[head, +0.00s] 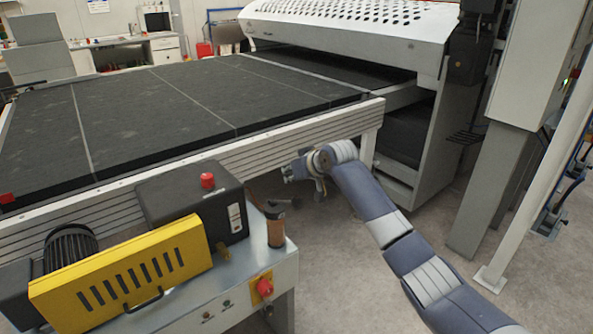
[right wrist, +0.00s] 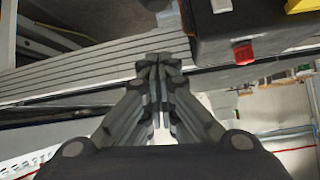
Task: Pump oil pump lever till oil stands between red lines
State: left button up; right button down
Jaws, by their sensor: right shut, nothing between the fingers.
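An amber-brown cylinder with a dark top (head: 275,228), which looks like the oil pump's reservoir, stands at the right end of the grey machine bench in the head view. A thin dark part beside its top may be the lever. The oil level and red lines are too small to make out. My right gripper (head: 303,168) is beyond and above the cylinder, apart from it, near the conveyor's side rail. In the right wrist view its fingers (right wrist: 158,62) are shut together and empty. The pump cannot be made out there. My left gripper is not in view.
A black box with a red knob (head: 192,205) and a yellow slotted guard (head: 125,272) stand left of the cylinder. The black box (right wrist: 270,28) also shows at the wrist view's upper right. The conveyor's side rail (head: 270,148) runs behind. Open floor (head: 345,280) lies to the right.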

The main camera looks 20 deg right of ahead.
jog(key=shift+s+d+f+p, duration=0.15)
jog(key=shift+s+f+p, duration=0.2)
jog(key=shift+s+f, duration=0.35)
jog(key=shift+s+d+f+p, duration=0.1)
jog(key=shift+s+f+p, duration=0.3)
jog(key=shift+s, duration=0.5)
jog(key=shift+f, duration=0.1)
